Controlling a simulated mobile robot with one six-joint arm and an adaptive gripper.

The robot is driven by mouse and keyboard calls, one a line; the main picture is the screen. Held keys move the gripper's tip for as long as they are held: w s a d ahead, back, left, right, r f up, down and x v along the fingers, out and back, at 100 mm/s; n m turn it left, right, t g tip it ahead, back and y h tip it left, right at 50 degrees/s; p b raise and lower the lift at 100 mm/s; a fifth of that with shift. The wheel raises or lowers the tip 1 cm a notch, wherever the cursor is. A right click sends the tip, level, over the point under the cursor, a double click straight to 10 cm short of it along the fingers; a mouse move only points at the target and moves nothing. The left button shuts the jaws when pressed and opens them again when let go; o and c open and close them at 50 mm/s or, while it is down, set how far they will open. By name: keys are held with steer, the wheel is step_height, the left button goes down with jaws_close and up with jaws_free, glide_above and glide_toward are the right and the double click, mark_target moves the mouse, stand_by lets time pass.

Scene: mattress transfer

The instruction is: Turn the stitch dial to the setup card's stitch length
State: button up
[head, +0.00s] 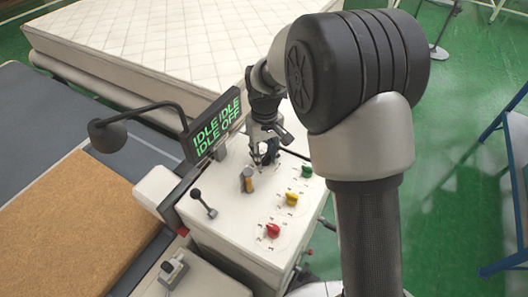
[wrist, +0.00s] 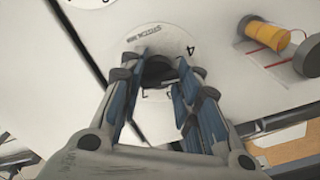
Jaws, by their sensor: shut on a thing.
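The stitch dial is a dark knob (wrist: 158,72) on a round white scale plate (wrist: 175,43) in the wrist view. The plate carries stitch lettering and a 4 at its right; other marks are partly covered. My gripper (wrist: 160,88) has its blue-padded fingers on both sides of the knob, shut on it. In the head view my gripper (head: 265,158) reaches down to the top of the white machine cabinet (head: 225,220) and hides the dial. The dial's pointer cannot be made out. No setup card can be read in either view.
Green (head: 307,171), yellow (head: 292,198) and red (head: 273,230) knobs stand right of and in front of my gripper. A display (head: 215,125) reads IDLE, IDLE, IDLE, OFF. A black lever (head: 202,203) and an orange-yellow spool (wrist: 265,33) are nearby. A quilted mattress (head: 150,45) lies behind.

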mark_target(265, 154)
steer(key=shift+d+n+p, duration=0.1)
steer(key=shift+n+p, duration=0.2)
steer(key=shift+n, duration=1.7)
steer(key=o, duration=1)
steer(key=shift+w, duration=0.1)
steer(key=shift+r, duration=6.05)
